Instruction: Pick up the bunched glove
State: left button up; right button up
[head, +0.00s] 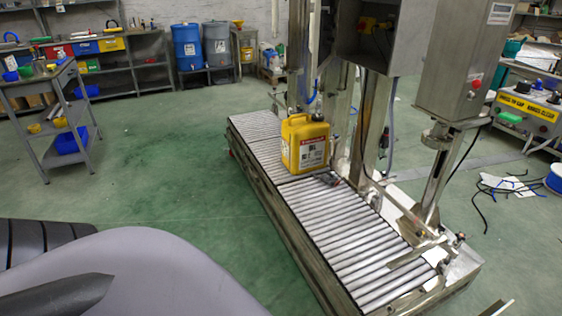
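A small dark, crumpled-looking item (327,179) lies on the roller conveyor (352,236), at the foot of a yellow jerrycan (305,146). It may be the bunched glove, but it is too small to tell for sure. The jerrycan stands upright on the rollers with its handle on top and a label on its front. Neither of my grippers can be made out. Only large grey and dark parts, which look like my own body, fill the lower left corner.
A metal filling machine (465,60) with posts stands along the conveyor's right side. The near rollers are bare. Cables and papers (508,184) litter the floor at right. Green floor (180,170) left of the conveyor is clear.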

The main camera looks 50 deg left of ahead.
aim_at(329, 178)
jog(key=u, duration=1.2)
jog(key=z, duration=0.8)
jog(key=i+j+z, duration=0.15)
jog(key=j+z, duration=0.2)
jog(key=i+j+z, duration=0.15)
jog(key=j+z, duration=0.25)
jog(key=i+j+z, duration=0.1)
jog(key=j+z, duration=0.2)
jog(key=j, duration=0.45)
jog(key=j+z, duration=0.3)
jog(key=j, duration=0.4)
jog(key=j+z, duration=0.15)
jog(key=j, duration=1.5)
jog(key=k, duration=0.05)
